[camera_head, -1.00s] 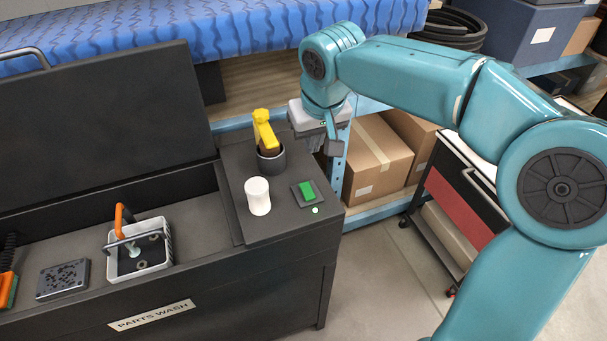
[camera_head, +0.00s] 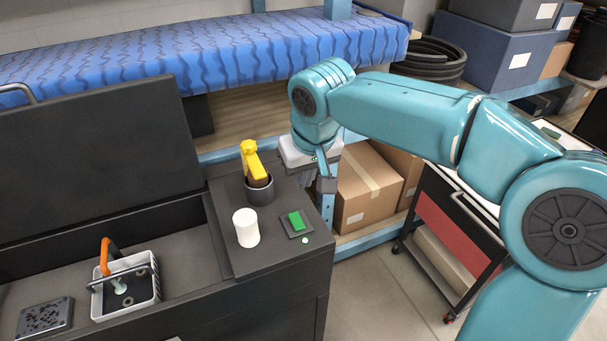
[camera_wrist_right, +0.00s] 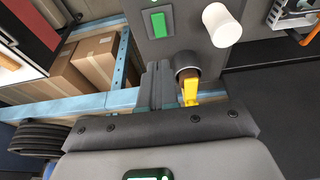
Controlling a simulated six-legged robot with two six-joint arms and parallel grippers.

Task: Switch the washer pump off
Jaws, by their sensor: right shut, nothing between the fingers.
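The parts washer's black side panel (camera_head: 268,257) carries a green rocker switch (camera_head: 296,221) on a dark square plate, with a small pale-green lit lamp (camera_head: 304,240) beside it. The switch also shows at the top of the right wrist view (camera_wrist_right: 159,23). My right gripper (camera_head: 326,186) is shut and empty, beyond the switch near the panel's far right edge, apart from the switch. In the right wrist view its fingers (camera_wrist_right: 157,84) lie together below the switch. My left gripper is not in view.
A white cylinder (camera_head: 246,228) and a dark cup (camera_head: 260,192) holding a yellow-handled tool (camera_head: 252,160) stand left of the switch. A white basket (camera_head: 126,288) sits in the washer's basin. Cardboard boxes (camera_head: 365,190) and a red-and-black cart (camera_head: 445,225) stand to the right.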

